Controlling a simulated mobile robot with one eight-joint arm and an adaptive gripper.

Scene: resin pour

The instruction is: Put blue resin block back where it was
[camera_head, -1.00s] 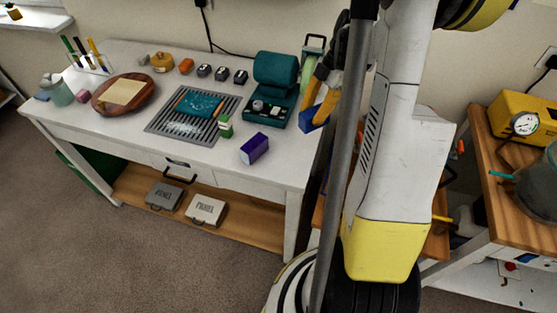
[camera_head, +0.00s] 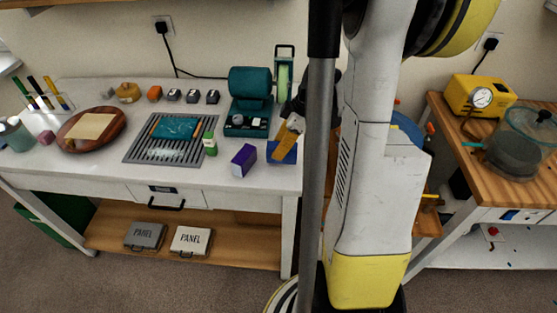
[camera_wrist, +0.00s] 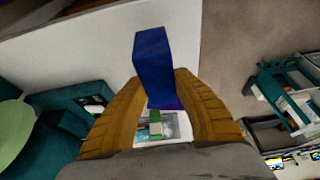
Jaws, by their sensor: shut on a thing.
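The blue resin block (camera_head: 283,153) is held at the right end of the white table, just right of the purple block (camera_head: 244,160). My gripper (camera_head: 289,136) has its yellow-orange fingers closed on it. In the wrist view the blue block (camera_wrist: 153,66) sticks out beyond the tips of my gripper (camera_wrist: 164,86). The purple block shows partly behind it there. From the head view I cannot tell whether the blue block touches the tabletop or hangs just above it.
A teal grinder (camera_head: 249,84) stands behind my gripper. A wooden bench (camera_head: 540,185) with a yellow pump (camera_head: 466,91) is at the right. The table's front edge is clear.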

